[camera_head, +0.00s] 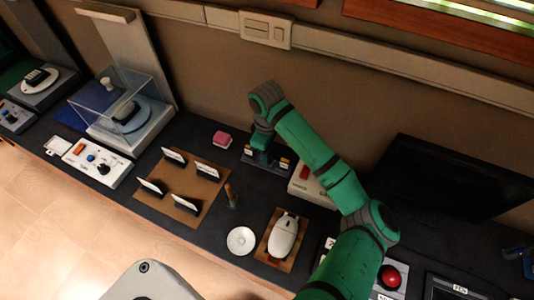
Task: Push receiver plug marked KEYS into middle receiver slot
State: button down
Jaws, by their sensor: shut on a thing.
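My gripper (262,145), at the end of my green arm, points down at a dark block with slots (270,168) on the far part of the dark table, taken to be the receiver. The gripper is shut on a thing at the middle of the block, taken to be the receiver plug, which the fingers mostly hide. Small pale labels show on the block to the left and right of the fingers. The KEYS marking cannot be read. I cannot tell how deep the plug sits in the middle slot.
In front are a brown board with upright cards (184,191), a white disc (241,241) and a white mouse (285,233).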

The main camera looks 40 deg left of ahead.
jog(key=shift+a+f, duration=0.1)
jog(key=shift+f, duration=0.15)
jog(key=c, duration=1.2)
grip_release()
jog(key=shift+w, duration=0.1)
jog(key=shift+r, duration=3.5)
